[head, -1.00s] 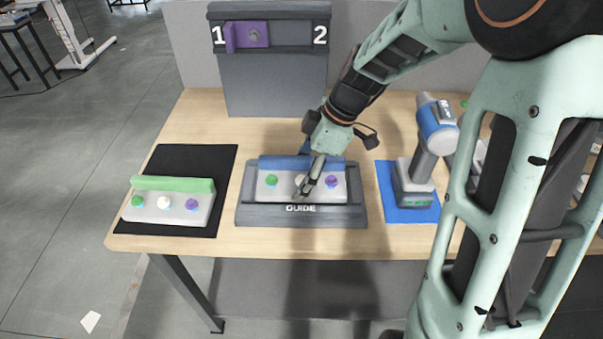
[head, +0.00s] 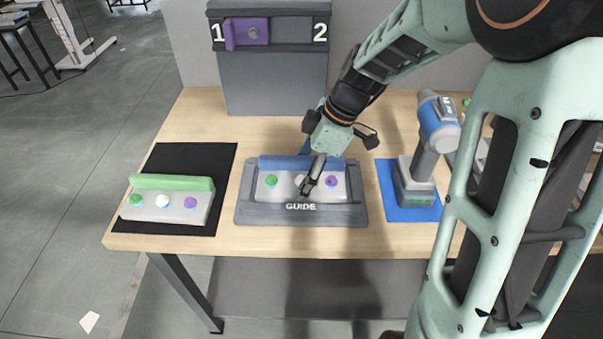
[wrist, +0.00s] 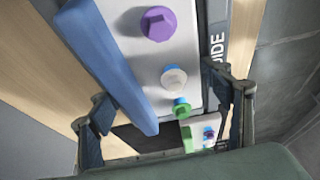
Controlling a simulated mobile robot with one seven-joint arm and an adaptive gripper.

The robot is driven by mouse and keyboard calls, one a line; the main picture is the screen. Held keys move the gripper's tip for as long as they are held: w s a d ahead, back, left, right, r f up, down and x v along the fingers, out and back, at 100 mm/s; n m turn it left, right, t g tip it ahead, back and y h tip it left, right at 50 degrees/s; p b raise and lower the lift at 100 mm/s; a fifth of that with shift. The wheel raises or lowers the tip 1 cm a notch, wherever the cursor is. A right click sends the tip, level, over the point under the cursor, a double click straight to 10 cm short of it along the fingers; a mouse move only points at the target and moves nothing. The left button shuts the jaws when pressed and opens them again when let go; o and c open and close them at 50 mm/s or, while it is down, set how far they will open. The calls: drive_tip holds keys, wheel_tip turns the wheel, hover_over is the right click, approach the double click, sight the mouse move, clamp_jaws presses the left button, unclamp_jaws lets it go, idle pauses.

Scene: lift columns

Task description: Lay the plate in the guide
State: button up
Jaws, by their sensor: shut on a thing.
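The plate with the blue rail (head: 270,187) is pale grey with green, white and purple knobs. It appears within the frame of the dark grey guide (head: 250,216); I cannot tell if it rests flat on the bottom. My gripper (head: 311,176) comes down over its middle, partly hiding the white knob. In the wrist view, my gripper (wrist: 167,120) has one finger beside the blue rail (wrist: 105,60) and the other by the plate's front edge, shut on the plate. The guide's lettering (wrist: 217,48) shows beside the plate there.
A similar plate with a green rail (head: 172,202) lies on a black mat (head: 190,160) at left. A blue and grey tool (head: 425,150) stands on a blue mat (head: 415,213) at right. A panel with a purple slider (head: 247,33), marked 1 and 2, stands behind.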

idle(0.4)
drive_tip(key=o, duration=2)
drive_tip(key=shift+r, duration=0.15)
drive_tip(key=shift+r+p, duration=0.45)
drive_tip(key=shift+r, duration=0.3)
drive_tip(key=shift+r, duration=0.2)
drive_tip(key=shift+r+p, duration=1.55)
drive_tip(key=shift+r, duration=0.85)
